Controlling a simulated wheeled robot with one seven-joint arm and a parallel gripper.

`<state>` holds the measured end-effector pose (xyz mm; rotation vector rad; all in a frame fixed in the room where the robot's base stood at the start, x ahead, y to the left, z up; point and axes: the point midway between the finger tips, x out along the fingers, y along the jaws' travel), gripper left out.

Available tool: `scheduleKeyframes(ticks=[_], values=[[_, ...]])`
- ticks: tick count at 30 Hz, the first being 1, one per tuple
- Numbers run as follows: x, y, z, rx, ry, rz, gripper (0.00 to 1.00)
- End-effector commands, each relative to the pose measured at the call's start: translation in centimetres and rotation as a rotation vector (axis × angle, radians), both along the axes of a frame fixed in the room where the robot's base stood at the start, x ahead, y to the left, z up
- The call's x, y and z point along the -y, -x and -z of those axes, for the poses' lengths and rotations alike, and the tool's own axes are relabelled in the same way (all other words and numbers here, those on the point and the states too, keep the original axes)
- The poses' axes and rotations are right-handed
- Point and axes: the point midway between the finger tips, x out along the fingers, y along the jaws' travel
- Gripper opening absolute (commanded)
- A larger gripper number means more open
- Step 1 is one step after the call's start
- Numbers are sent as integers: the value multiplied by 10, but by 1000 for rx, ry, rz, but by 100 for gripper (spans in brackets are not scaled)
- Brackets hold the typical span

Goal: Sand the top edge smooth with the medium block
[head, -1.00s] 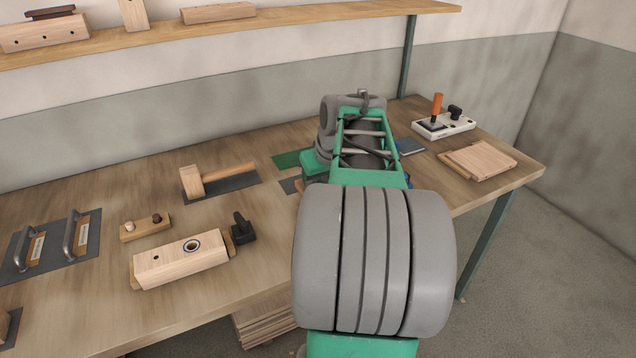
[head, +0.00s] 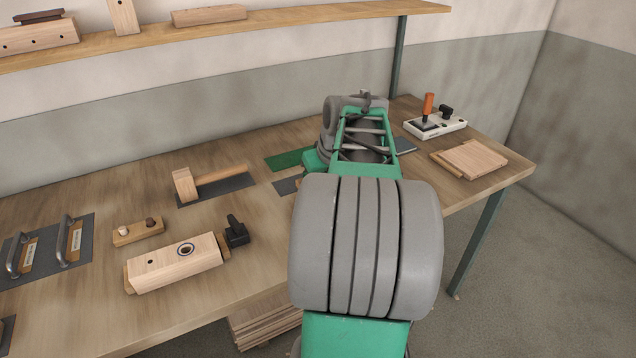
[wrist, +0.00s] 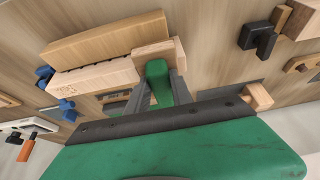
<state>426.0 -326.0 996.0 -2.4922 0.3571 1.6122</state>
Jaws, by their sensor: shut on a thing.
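My gripper (wrist: 160,90) is shut on a green grip (wrist: 158,78) in the wrist view. A small pale wooden body (wrist: 160,53) shows just past the grip; together they look like the medium block. It lies against the right end of a long wooden workpiece (wrist: 95,80), where its body overlaps the edge; whether it touches cannot be told. The workpiece has a darker upper strip and a pale face with faint marks, with blue clamp parts (wrist: 67,108) nearby. In the head view my arm hides the gripper, block and workpiece.
A bored wooden block (head: 175,263), a mallet (head: 210,183) and a small block with two knobs (head: 138,231) lie on the bench, left of my arm. A white switch box (head: 437,126) and thin boards (head: 470,159) are at right. A shelf (head: 300,20) runs above.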

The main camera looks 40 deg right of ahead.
Motion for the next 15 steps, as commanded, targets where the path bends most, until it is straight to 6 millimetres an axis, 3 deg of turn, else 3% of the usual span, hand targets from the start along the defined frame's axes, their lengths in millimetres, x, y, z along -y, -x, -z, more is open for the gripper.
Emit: scheduleKeyframes(ticks=[6,15], values=[[16,6,2,-4,-4,4,0],[17,6,3,-5,-5,3,0]])
